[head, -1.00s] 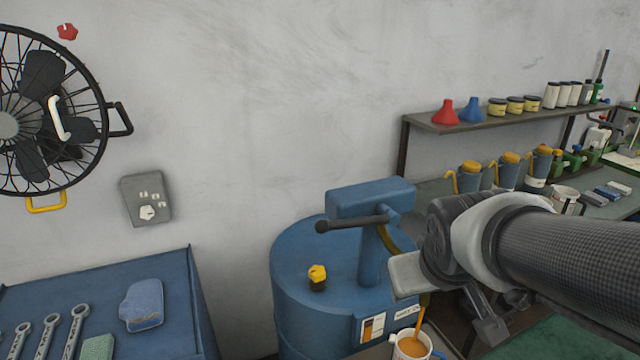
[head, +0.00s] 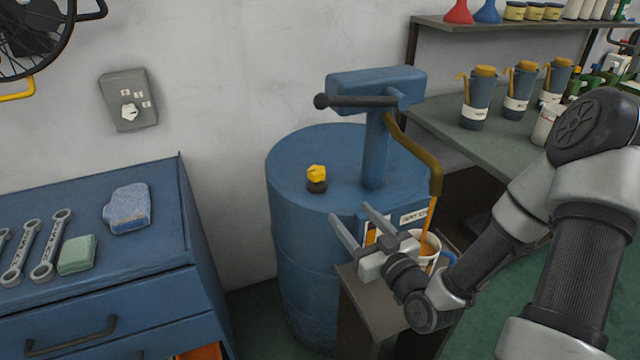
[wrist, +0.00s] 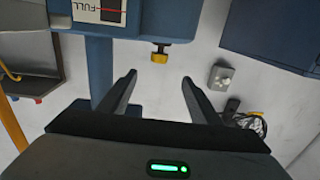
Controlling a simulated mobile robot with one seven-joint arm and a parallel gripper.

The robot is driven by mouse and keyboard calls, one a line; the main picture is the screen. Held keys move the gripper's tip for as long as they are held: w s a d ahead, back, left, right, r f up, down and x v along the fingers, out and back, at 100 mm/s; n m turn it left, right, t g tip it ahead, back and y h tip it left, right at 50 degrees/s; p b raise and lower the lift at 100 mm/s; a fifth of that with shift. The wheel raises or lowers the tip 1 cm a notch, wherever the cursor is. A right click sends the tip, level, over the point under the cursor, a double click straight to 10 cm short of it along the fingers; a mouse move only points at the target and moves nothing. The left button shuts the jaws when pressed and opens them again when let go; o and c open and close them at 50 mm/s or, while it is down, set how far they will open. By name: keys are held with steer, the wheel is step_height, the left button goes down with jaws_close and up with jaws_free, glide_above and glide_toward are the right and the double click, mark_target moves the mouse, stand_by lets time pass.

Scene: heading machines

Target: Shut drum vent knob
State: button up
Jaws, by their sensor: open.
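The drum vent knob (head: 316,174) is a small yellow knob on a dark base, standing on top of the blue drum (head: 300,250). In the wrist view the yellow knob (wrist: 159,57) shows ahead, between and beyond the fingers. My gripper (head: 348,219) is open and empty. It is in front of the drum, below and to the right of the knob and apart from it. In the wrist view its two fingers (wrist: 158,80) are spread wide.
A blue pump with a dark handle (head: 360,101) rises from the drum. Its curved spout (head: 436,175) runs down to a mug of orange liquid (head: 428,246) beside my gripper. A blue tool cabinet (head: 160,300) stands left; a bench with several cans (head: 475,105) stands right.

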mark_target(320, 178)
steer(key=x, duration=1.7)
steer(key=shift+w+r+b, duration=0.2)
steer(key=shift+b, duration=0.1)
steer(key=c, duration=1.1)
steer(key=shift+o, duration=0.2)
